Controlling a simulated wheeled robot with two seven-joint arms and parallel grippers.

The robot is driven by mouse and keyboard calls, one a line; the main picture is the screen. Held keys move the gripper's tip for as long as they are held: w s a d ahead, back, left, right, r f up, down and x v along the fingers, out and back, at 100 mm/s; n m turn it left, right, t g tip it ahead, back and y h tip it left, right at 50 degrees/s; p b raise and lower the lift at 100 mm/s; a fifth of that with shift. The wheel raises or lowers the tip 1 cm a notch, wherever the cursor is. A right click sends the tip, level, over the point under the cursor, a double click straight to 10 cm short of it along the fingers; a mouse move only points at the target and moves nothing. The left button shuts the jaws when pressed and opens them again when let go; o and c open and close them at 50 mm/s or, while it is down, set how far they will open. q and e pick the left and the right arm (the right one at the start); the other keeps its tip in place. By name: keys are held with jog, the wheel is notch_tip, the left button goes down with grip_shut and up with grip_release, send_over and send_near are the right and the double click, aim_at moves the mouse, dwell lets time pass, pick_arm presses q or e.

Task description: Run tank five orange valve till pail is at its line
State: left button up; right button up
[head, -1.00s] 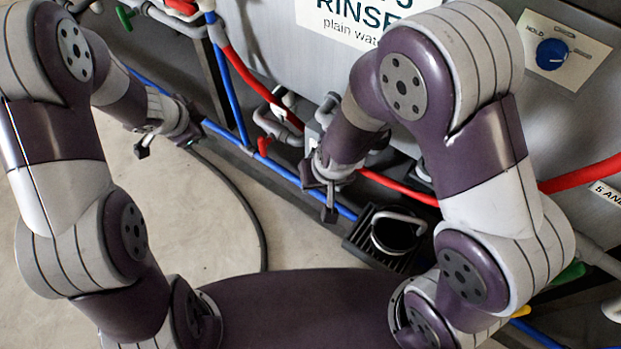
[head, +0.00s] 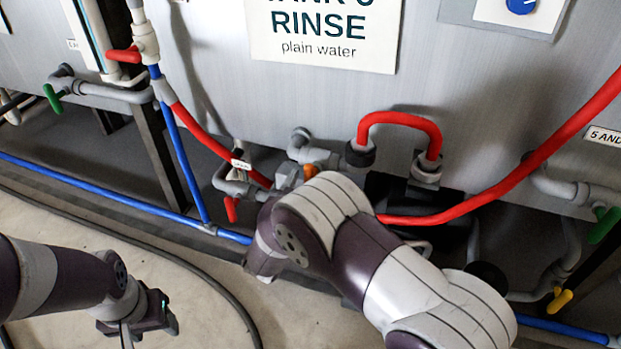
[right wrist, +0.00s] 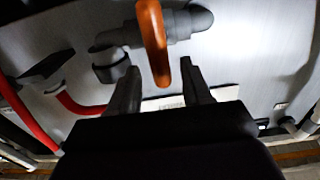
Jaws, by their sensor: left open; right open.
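The tank five sign (head: 320,25) reads RINSE, plain water. Below it the orange valve (head: 310,172) shows just above my right arm, on grey pipework. In the right wrist view the orange handle (right wrist: 153,40) hangs down, its lower end between the fingertips of my right gripper (right wrist: 160,68), which is open with a gap on each side. In the head view my arm hides this gripper. A grey curved edge (head: 420,246), perhaps of the pail, shows behind my arm; its level and line are hidden. My left gripper (head: 147,325) is open and empty over the floor.
A red lever (head: 231,208) hangs left of the orange valve. A red hose (head: 520,175) crosses the tank front. A blue pipe (head: 110,190) runs low; the floor at left is mostly clear.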

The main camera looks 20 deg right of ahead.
aim_at(307, 176)
jog(key=b+x, duration=0.1)
jog(key=x, duration=0.3)
jog(key=shift+f+b, duration=0.15)
jog(key=shift+b, duration=0.15)
jog(key=shift+w+d, duration=0.25)
jog(key=shift+w, duration=0.1)
grip_shut()
jog(key=shift+r+p, duration=0.3)
jog(key=shift+p, duration=0.1)
jog(key=n+p, duration=0.2)
jog(key=p, duration=0.2)
jog(key=n+p, duration=0.2)
jog(key=p, duration=0.1)
jog(key=shift+w+a+n+p, duration=0.25)
jog(key=shift+a+n+p, duration=0.05)
jog(key=shift+a+p, duration=0.1)
pick_arm(q)
notch_tip(307, 176, up, 8)
jog(key=p, duration=0.2)
jog(key=shift+r, duration=0.2)
pick_arm(e)
jog(key=shift+w+a+f+n, duration=0.1)
jog(key=shift+f+n, duration=0.1)
jog(key=shift+n, duration=0.4)
jog(key=shift+a+f+n, duration=0.1)
jog(key=shift+f+n, duration=0.05)
jog(key=shift+n, duration=0.45)
grip_release()
